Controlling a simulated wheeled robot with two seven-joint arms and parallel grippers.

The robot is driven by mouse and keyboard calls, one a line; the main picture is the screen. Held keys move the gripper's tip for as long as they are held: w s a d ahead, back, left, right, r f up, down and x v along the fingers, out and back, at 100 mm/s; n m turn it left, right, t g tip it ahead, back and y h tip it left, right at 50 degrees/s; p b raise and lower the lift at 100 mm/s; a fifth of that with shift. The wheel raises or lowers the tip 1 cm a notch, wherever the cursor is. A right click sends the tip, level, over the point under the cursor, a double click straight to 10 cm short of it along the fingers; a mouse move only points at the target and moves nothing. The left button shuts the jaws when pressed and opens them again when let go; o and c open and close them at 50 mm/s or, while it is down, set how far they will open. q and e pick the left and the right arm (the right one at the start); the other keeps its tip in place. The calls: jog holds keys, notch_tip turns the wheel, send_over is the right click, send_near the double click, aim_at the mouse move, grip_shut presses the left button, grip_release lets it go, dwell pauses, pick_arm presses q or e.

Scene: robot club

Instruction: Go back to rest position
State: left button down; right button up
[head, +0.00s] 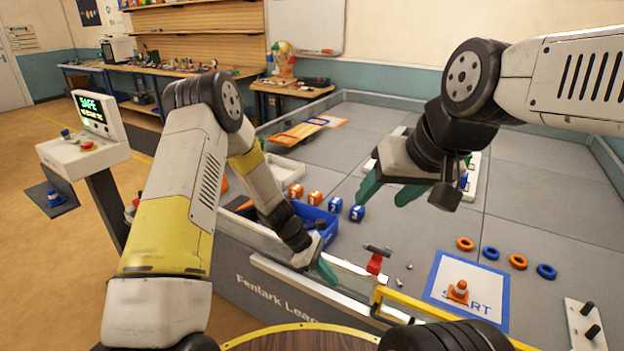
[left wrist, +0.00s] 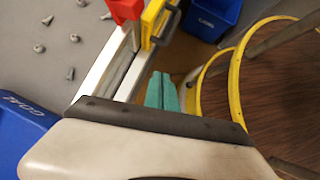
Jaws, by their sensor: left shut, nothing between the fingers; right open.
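My left gripper (head: 327,271) reaches down at the front wall of the field in the head view, with its green fingertips close to the wall's top rail. In the left wrist view its green fingers (left wrist: 161,92) are together with nothing between them, beside the pale rail. My right gripper (head: 385,188) hangs above the grey field in the head view, its green fingers apart and empty. Both arms are bent and extended forward, the left one in the middle left and the right one coming in from the upper right.
A blue bin (head: 318,222) stands behind the left gripper. A red clamp-like piece (head: 375,263) and a yellow bar (head: 440,318) are at the front wall. An orange cone (head: 458,291) stands on the START mat (head: 497,312). A console (head: 82,152) stands left.

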pick_arm(q)
jog(key=s+a+r+m+t+y, duration=0.15)
jog(key=a+r+m, duration=0.3)
jog(key=r, duration=0.75)
jog(key=a+r+m+t, duration=0.25)
jog(key=a+r, duration=0.25)
jog(key=r, duration=0.7)
jog(key=s+a+r+m+t+y, duration=0.3)
jog(key=s+a+r+m, duration=0.4)
jog(key=s+a+r, duration=0.6)
jog(key=shift+s+r+m+t, duration=0.3)
jog(key=shift+s+r+t, duration=0.4)
jog(key=shift+s+t, duration=0.3)
